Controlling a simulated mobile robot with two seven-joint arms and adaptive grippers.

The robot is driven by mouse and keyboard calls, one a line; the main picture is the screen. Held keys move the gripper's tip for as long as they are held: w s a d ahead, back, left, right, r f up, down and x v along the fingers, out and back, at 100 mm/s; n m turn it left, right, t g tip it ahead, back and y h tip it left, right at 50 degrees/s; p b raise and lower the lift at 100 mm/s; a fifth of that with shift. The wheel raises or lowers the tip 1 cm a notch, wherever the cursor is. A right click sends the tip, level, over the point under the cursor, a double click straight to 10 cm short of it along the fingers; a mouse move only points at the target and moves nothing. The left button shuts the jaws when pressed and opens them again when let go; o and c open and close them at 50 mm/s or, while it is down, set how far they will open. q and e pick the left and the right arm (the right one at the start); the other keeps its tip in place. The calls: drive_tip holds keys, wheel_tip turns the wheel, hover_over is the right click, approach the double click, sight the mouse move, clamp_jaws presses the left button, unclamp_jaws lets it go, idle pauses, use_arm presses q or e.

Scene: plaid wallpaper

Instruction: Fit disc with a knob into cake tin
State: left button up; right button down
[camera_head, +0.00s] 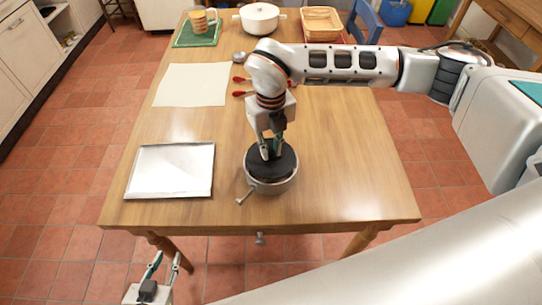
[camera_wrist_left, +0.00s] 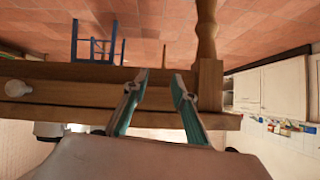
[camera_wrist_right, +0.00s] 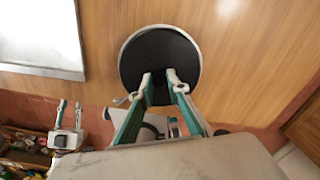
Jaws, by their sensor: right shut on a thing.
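The cake tin (camera_head: 272,188) is a round grey metal ring with a clasp sticking out at its lower left. It stands near the table's front edge, and its pale rim also shows in the right wrist view (camera_wrist_right: 123,52). The black disc (camera_head: 287,164) lies level at the tin's mouth, ringed by the rim in the right wrist view (camera_wrist_right: 158,52). How deep it sits is unclear. My right gripper (camera_head: 271,155) points down over the disc and is shut on its knob, which the fingers mostly hide. My left gripper (camera_head: 167,264) is open and empty, in front of the table's edge.
A silver tray (camera_head: 170,171) lies left of the tin, with a cream sheet (camera_head: 193,84) behind it. Red-handled utensils (camera_head: 238,93) lie partly behind my right arm. The table's right front is clear.

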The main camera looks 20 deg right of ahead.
sight(271, 152)
wheel_tip(271, 152, down, 4)
idle(0.4)
drive_tip(key=shift+f, duration=0.5)
drive_tip(key=shift+f+b, duration=0.1)
drive_tip(key=shift+b, duration=0.2)
drive_tip(key=c, duration=2)
unclamp_jaws()
drive_tip(key=shift+o, duration=0.2)
